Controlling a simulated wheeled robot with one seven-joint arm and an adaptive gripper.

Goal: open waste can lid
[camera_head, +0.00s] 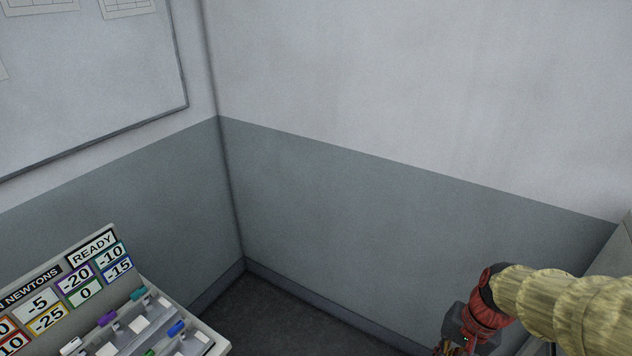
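No waste can or lid shows in the head view. My arm comes in from the right edge in a pale yellow, ribbed cover. A red and dark wrist part of mine sits at the bottom, right of the middle. My gripper's fingertips are cut off or hidden at the bottom edge, so I cannot see them or anything they may hold.
A grey panel (190,345) with coloured number labels and several coloured pieces stands at the bottom left. A framed board (100,75) hangs on the left wall. Dark floor (270,315) is clear by the corner. A grey wall (400,225) runs behind my arm.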

